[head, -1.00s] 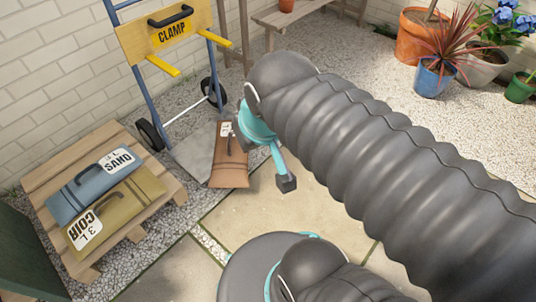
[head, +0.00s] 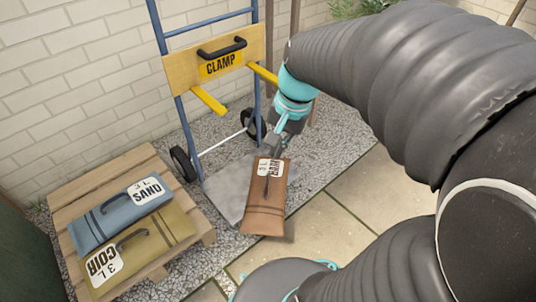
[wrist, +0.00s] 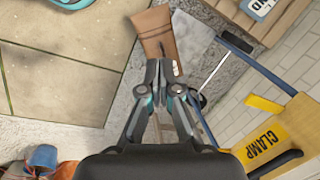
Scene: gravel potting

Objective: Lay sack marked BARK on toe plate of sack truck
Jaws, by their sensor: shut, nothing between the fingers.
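The brown BARK sack (head: 265,208) lies at the right side of the grey toe plate (head: 225,188) of the sack truck. Its near end reaches past the plate toward the paving; how much of it rests on the plate is hard to tell. Its white label and dark handle face up. My gripper (head: 272,146) is over the sack's far, labelled end. In the wrist view my gripper (wrist: 162,66) is shut and empty, its tips close to the brown sack (wrist: 153,24) and its handle. Whether the tips touch the sack is unclear.
The truck's yellow CLAMP board (head: 222,62) with its yellow arms stands upright behind the plate. A pallet (head: 140,165) at left holds the blue SAND sack (head: 115,215) and the olive COIR sack (head: 150,240). Paving (head: 335,225) at right is clear.

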